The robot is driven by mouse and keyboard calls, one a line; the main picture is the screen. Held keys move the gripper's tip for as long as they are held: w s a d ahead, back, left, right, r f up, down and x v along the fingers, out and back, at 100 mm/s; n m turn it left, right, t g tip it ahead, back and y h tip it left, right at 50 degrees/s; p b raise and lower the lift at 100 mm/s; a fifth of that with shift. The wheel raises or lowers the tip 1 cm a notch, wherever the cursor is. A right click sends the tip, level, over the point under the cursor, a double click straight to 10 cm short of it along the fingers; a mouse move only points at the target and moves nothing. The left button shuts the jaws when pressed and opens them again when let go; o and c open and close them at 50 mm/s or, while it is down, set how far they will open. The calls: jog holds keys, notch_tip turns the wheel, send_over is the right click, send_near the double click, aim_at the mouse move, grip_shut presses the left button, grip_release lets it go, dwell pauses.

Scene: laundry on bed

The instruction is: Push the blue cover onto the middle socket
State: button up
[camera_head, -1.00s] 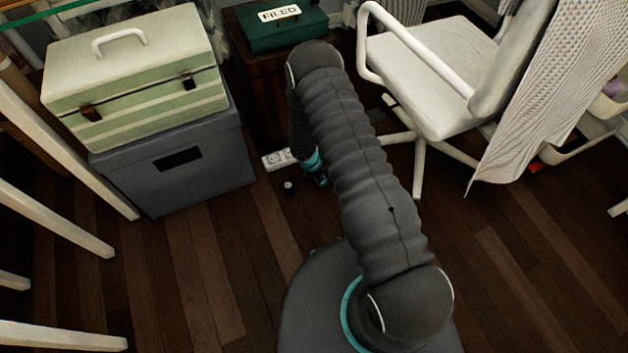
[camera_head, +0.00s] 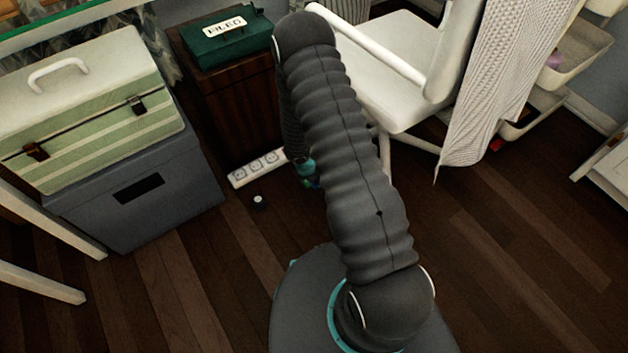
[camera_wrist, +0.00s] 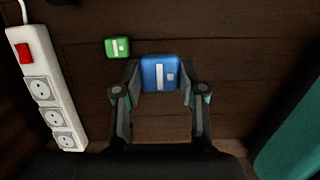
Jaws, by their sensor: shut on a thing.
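The blue cover (camera_wrist: 160,73) is between the two fingertips of my gripper (camera_wrist: 160,82) in the wrist view, and the fingers are shut on it. The white power strip (camera_wrist: 24,50) lies on the floor to the left, apart from the cover. Its middle socket (camera_wrist: 54,118) is bare, between two other bare sockets. In the head view the strip (camera_head: 234,183) lies left of my gripper (camera_head: 308,178), and my arm hides most of the gripper and the blue cover. A green cover (camera_wrist: 117,47) lies just beyond the left fingertip.
A small dark round thing with a pale top (camera_head: 259,200) stands on the floor near the strip. A grey box (camera_head: 140,195) with a striped case is at left, a dark cabinet (camera_head: 235,105) behind, a white chair (camera_head: 400,85) at right. Floor at the front right is clear.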

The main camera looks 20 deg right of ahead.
jog(key=shift+d, duration=0.1)
jog(key=shift+s+d+r+m, duration=0.1)
jog(key=shift+d+m, duration=0.15)
jog(key=shift+m, duration=0.15)
notch_tip(320, 180, up, 6)
jog(key=s+d+m+g, duration=0.2)
jog(key=s+m+g, duration=0.1)
jog(key=m, duration=0.8)
jog(key=w+a+r+m+y, duration=0.1)
jog(key=a+r+m, duration=0.2)
jog(key=r, duration=0.4)
jog(key=w+a+r+m+g+y, duration=0.1)
jog(key=w+a+r+m+y, duration=0.1)
jog(key=r+m, duration=0.4)
jog(key=shift+a+r, duration=0.7)
jog(key=shift+r, duration=0.1)
